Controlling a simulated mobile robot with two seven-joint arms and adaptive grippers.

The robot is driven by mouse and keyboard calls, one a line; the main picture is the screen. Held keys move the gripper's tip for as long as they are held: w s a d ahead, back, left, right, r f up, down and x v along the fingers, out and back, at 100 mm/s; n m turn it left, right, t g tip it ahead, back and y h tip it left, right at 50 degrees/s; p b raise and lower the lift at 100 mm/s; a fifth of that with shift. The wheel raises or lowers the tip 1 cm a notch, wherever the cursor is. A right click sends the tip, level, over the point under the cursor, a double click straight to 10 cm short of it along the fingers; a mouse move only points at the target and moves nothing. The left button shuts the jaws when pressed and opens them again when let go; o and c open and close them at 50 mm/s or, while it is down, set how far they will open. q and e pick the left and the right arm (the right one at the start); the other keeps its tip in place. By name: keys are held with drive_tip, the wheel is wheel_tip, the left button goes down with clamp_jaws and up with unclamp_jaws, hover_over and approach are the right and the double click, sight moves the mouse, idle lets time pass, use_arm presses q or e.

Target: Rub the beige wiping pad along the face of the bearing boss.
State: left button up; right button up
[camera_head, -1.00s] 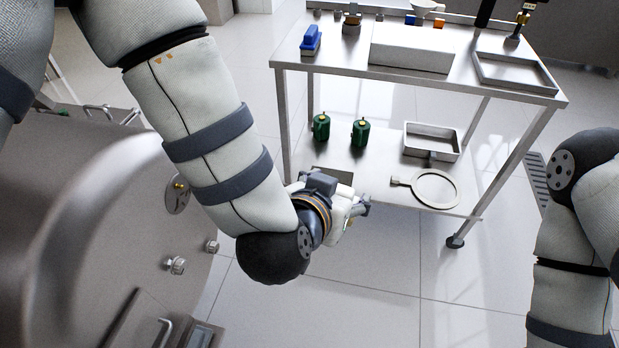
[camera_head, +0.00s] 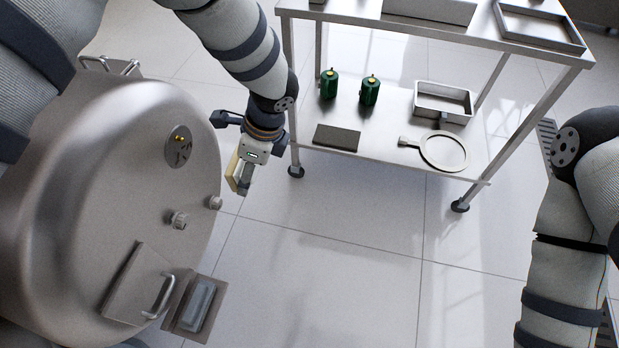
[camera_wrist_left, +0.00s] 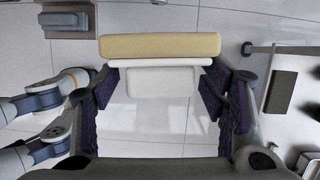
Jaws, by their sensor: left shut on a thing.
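The beige wiping pad (camera_head: 233,171) is held by my left gripper (camera_head: 245,186) in the air, between the steel separator housing and the cart. In the left wrist view the pad (camera_wrist_left: 160,46) lies across the top of a white holder (camera_wrist_left: 160,82), with the purple-padded fingers on both sides of the holder. A round plate with a small yellow centre on the housing face (camera_head: 178,147) looks like the bearing boss. The pad is to its right and apart from it. My right arm shows at the right edge; its gripper is out of view.
The steel separator housing (camera_head: 95,200) fills the left, with knobs and a handled hatch (camera_head: 140,285) below the round plate. The cart (camera_head: 390,150) at upper right carries green canisters (camera_head: 329,84), a tray (camera_head: 443,101) and a ring tool (camera_head: 443,151). Floor between is clear.

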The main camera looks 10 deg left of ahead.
sight(178, 147)
use_arm(q)
drive_tip(key=s+a+r+p, duration=0.1)
drive_tip(key=s+a, duration=0.1)
drive_tip(key=a, duration=0.7)
drive_tip(key=shift+r+m+y, duration=0.35)
drive_tip(key=shift+m+y, duration=0.05)
drive_tip(key=o, duration=1.4)
drive_tip(key=shift+c, duration=0.2)
drive_tip(key=c, duration=1.4)
drive_tip(key=shift+o, duration=0.2)
use_arm(e)
drive_tip(key=shift+w+r+t, duration=0.3)
drive_tip(key=shift+w+r, duration=0.5)
drive_tip(key=shift+r, duration=0.05)
use_arm(q)
drive_tip(key=shift+r, duration=0.1)
drive_tip(key=shift+r+p, duration=0.1)
drive_tip(key=shift+p, duration=0.25)
use_arm(e)
drive_tip(key=shift+w+r, duration=0.15)
